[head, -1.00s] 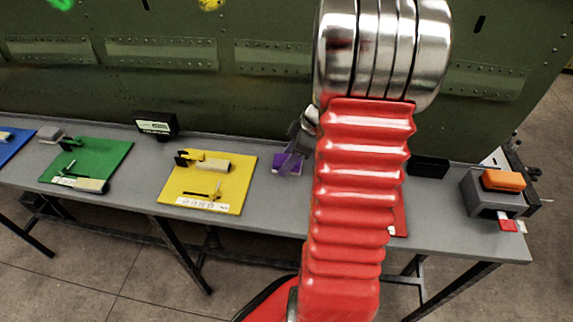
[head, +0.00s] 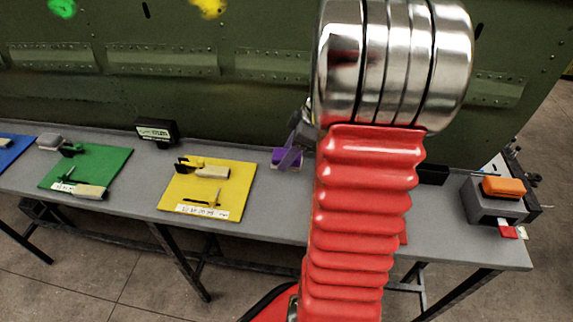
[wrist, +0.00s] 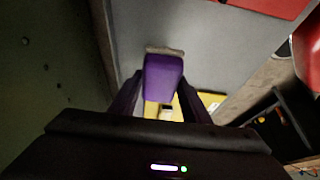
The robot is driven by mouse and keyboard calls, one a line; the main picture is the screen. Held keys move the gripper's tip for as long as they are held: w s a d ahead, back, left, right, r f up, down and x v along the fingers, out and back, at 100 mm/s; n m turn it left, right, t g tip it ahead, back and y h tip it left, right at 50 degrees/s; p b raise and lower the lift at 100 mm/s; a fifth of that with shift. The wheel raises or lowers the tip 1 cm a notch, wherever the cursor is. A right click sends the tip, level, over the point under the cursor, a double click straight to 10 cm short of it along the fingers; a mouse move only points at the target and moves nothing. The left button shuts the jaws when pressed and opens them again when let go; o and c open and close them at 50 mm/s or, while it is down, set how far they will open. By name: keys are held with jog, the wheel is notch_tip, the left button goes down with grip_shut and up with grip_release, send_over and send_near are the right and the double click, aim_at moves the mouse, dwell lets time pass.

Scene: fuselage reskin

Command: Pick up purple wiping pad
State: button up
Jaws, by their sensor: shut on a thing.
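The purple wiping pad (wrist: 163,76) is between the two fingers of my gripper (wrist: 158,95) in the wrist view, with a greyish strip along its far edge. My gripper is shut on it. In the head view the pad (head: 287,157) shows as a small purple patch beside my gripper (head: 290,150), over the grey table between the yellow board and my red arm. My arm hides part of the gripper and the table behind it. Whether the pad still touches the table is hard to tell.
On the grey table (head: 270,215) lie a yellow board (head: 235,200) and a green board (head: 110,160) with tools. A black box (head: 156,132) stands at the back. A grey block with an orange piece (head: 503,186) sits at right. The green fuselage panel (head: 250,95) rises behind.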

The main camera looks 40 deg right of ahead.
aim_at(280, 153)
notch_tip(280, 153, up, 5)
jog(key=shift+f, duration=0.1)
dwell(0.5)
